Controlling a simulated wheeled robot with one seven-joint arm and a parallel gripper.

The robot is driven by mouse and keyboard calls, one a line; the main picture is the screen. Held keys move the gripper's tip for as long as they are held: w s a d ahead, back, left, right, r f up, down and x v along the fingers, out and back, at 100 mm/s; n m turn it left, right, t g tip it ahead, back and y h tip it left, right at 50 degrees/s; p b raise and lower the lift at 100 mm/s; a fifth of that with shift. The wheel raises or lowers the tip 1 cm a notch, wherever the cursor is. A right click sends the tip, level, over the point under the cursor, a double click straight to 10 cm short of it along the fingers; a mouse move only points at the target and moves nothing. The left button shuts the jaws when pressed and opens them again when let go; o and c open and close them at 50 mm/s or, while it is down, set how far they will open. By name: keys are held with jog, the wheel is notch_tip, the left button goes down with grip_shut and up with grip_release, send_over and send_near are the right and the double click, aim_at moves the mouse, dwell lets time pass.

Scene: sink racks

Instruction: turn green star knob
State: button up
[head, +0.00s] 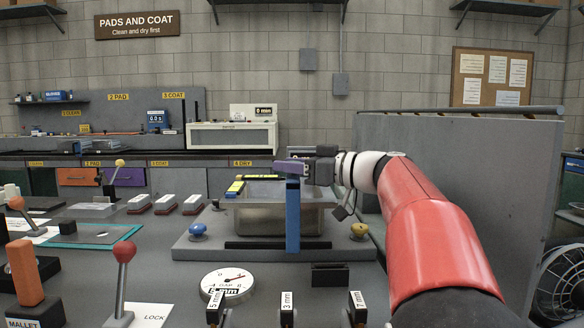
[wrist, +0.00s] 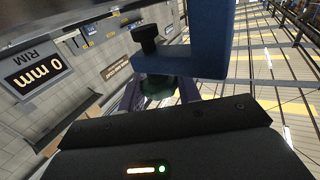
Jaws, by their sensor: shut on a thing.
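The dark green star knob (wrist: 157,86) shows in the wrist view below a blue bracket (wrist: 185,62), between the purple fingers of my gripper (wrist: 158,97). My gripper is shut on the knob. A black round pad (wrist: 148,38) stands above the bracket, in line with the knob. In the head view, my gripper (head: 291,168) is at the top of an upright blue post (head: 292,220) at the front of a clear-sided box (head: 260,215). The knob is hidden there by my gripper, so its turn angle cannot be told.
A dial gauge (head: 227,281) lies in front of the grey base (head: 200,250). Blue (head: 198,230) and yellow (head: 359,230) knobs flank the box. A red-ball lever (head: 124,252) stands at left. A grey partition (head: 470,190) rises right of my arm. A display (wrist: 38,77) reads 0 mm.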

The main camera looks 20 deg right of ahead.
jog(key=n+g+y, duration=0.2)
jog(key=shift+w+d+y, duration=0.1)
jog(key=shift+y, duration=0.2)
jog(key=shift+n+g+y, duration=0.8)
jog(key=shift+n+g, duration=0.2)
jog(key=shift+g, duration=0.3)
jog(key=o, duration=1)
jog(key=shift+c, duration=0.2)
